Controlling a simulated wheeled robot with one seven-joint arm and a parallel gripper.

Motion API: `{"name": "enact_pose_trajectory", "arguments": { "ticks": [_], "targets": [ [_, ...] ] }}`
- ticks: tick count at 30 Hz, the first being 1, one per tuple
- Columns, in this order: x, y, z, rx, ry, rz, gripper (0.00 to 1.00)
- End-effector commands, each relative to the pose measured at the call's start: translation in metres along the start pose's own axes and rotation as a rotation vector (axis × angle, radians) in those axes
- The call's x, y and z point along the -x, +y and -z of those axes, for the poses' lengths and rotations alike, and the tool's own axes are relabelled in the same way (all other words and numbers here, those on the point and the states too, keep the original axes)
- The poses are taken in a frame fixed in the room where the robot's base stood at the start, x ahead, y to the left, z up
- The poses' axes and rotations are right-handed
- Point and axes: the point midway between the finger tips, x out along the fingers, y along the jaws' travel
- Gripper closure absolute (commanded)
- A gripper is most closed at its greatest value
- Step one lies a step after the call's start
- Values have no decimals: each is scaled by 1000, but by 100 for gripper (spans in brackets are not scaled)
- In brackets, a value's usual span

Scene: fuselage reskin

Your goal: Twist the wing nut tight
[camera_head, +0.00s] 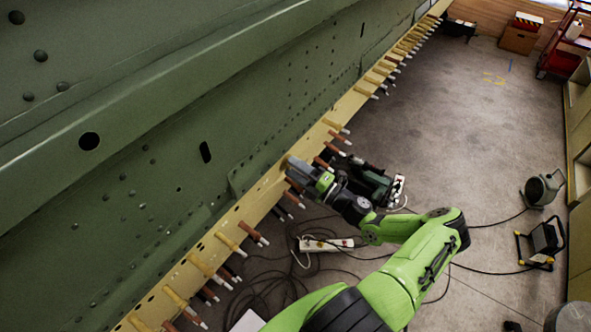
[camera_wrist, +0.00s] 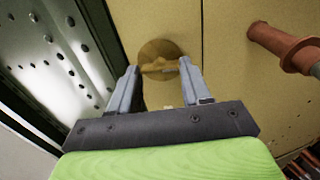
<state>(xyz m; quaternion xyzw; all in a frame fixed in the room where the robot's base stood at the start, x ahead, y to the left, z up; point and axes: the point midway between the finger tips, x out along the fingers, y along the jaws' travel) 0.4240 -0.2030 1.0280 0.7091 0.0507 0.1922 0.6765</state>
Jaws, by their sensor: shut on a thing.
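The wing nut (camera_wrist: 160,66) shows in the wrist view as a brass-coloured piece on a round tan disc (camera_wrist: 158,48), set against the yellow strip. My gripper (camera_wrist: 160,68) has its two grey fingers on either side of it, shut on the wing nut. In the head view my gripper (camera_head: 291,164) reaches the yellow strip (camera_head: 258,203) along the lower edge of the green fuselage panel (camera_head: 140,180). The wing nut is hidden there behind the gripper.
Reddish-brown pins (camera_head: 253,233) stick out along the strip, and one (camera_wrist: 283,45) stands right of my gripper in the wrist view. A power strip (camera_head: 326,244) and cables lie on the floor below. A work lamp (camera_head: 541,243) stands at right. Open floor (camera_head: 480,130) lies between.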

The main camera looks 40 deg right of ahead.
Motion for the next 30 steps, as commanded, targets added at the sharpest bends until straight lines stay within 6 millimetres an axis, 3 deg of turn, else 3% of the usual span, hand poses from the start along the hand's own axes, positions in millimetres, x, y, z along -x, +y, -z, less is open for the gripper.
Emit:
{"name": "enact_pose_trajectory", "arguments": {
  "ticks": [1,6,16,20,30],
  "targets": [
    [2,-6,-2,-3,-7,16,49],
    [2,-4,-1,-2,-6,12,28],
    [9,-2,-1,0,-4,6,28],
    [38,-3,-2,0,-8,7,28],
    [132,-4,-2,0,-9,10,28]
  ]
}}
